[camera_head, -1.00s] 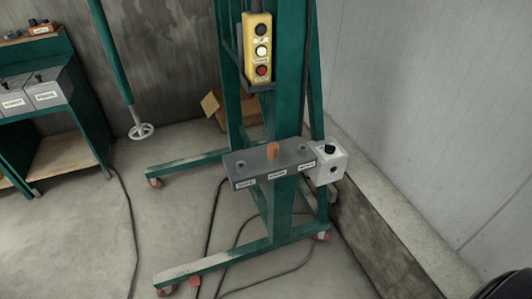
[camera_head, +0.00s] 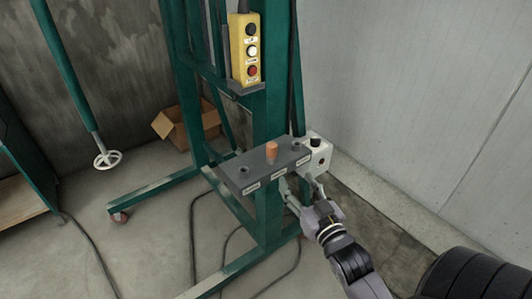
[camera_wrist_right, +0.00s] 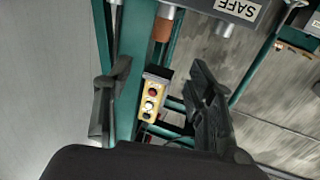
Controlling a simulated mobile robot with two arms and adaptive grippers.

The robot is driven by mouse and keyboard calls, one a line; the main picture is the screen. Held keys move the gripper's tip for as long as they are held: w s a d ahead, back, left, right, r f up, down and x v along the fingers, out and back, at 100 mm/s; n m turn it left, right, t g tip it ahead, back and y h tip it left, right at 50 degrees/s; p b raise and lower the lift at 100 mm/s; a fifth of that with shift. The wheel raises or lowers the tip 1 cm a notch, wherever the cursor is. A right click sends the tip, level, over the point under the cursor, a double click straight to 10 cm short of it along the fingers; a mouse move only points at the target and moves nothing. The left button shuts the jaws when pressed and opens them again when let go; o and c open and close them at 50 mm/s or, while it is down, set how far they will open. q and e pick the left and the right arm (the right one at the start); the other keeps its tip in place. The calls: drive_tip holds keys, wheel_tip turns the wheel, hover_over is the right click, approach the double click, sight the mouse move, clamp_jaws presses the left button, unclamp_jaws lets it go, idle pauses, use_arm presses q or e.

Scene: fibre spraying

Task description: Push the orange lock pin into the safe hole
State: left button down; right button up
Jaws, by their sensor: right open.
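The orange lock pin (camera_head: 271,152) stands upright in the middle of the grey block (camera_head: 244,181), which is fixed to the green frame. One open hole (camera_head: 243,169) shows left of the pin and another (camera_head: 296,146) right of it. The block's labels are too small to read in the head view. In the right wrist view, a label reading SAFE (camera_wrist_right: 237,8) shows upside down, right of the orange pin (camera_wrist_right: 163,27). My right gripper (camera_head: 303,190) is open and empty, below the block's right end and apart from the pin. My left gripper is out of view.
A white box with a black knob (camera_head: 320,158) sits at the block's right end. A yellow button pendant (camera_head: 244,50) hangs above the block. A cardboard box (camera_head: 170,128) lies behind the frame. Cables cross the floor, and a wall (camera_head: 420,100) rises at the right.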

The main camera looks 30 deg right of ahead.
sight(274, 150)
drive_tip(key=w, duration=0.3)
drive_tip(key=w+d+p, duration=0.1)
drive_tip(key=w, duration=0.3)
drive_tip(key=w+d+p, duration=0.1)
drive_tip(key=w, duration=0.3)
drive_tip(key=shift+w+d, duration=0.15)
drive_tip(key=shift+w, duration=0.05)
drive_tip(key=w, duration=0.1)
drive_tip(key=w+p, duration=0.1)
drive_tip(key=w, duration=0.1)
drive_tip(key=w+p, duration=0.1)
drive_tip(key=shift+w+d+r, duration=0.1)
drive_tip(key=shift+w+d, duration=0.15)
drive_tip(key=shift+w, duration=0.05)
drive_tip(key=shift+w+d, duration=0.1)
drive_tip(key=shift+w, duration=0.25)
drive_tip(key=shift+s, duration=0.1)
drive_tip(key=shift+c, duration=0.7)
clamp_jaws()
